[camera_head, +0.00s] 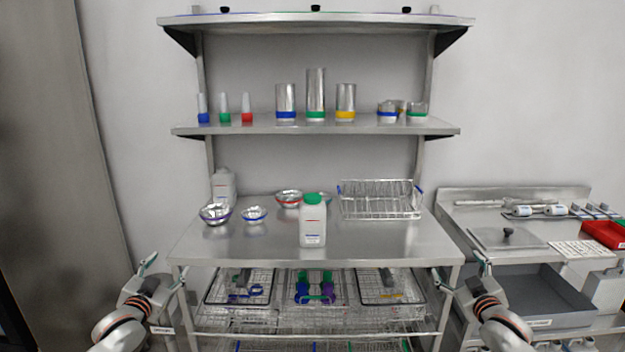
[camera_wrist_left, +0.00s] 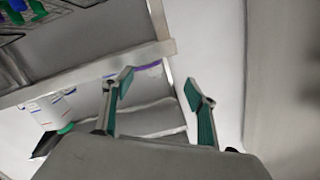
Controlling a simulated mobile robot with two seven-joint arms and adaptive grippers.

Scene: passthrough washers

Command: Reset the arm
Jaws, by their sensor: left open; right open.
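My left gripper (camera_head: 146,268) is at the lower left in the head view, in front of the left edge of the steel table. Its green-padded fingers (camera_wrist_left: 158,92) stand apart with nothing between them in the left wrist view. My right gripper (camera_head: 479,270) is at the lower right in the head view, by the table's right front corner. It is open, and I see nothing held in it. Both arms are low and bent on either side, clear of the tabletop.
The steel table (camera_head: 380,240) holds a white bottle with a green cap (camera_head: 313,222), metal bowls (camera_head: 215,213) and a wire rack (camera_head: 380,200). Wire baskets (camera_head: 240,287) sit below. A shelf (camera_head: 350,127) carries several containers. A second bench (camera_head: 530,230) stands at right.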

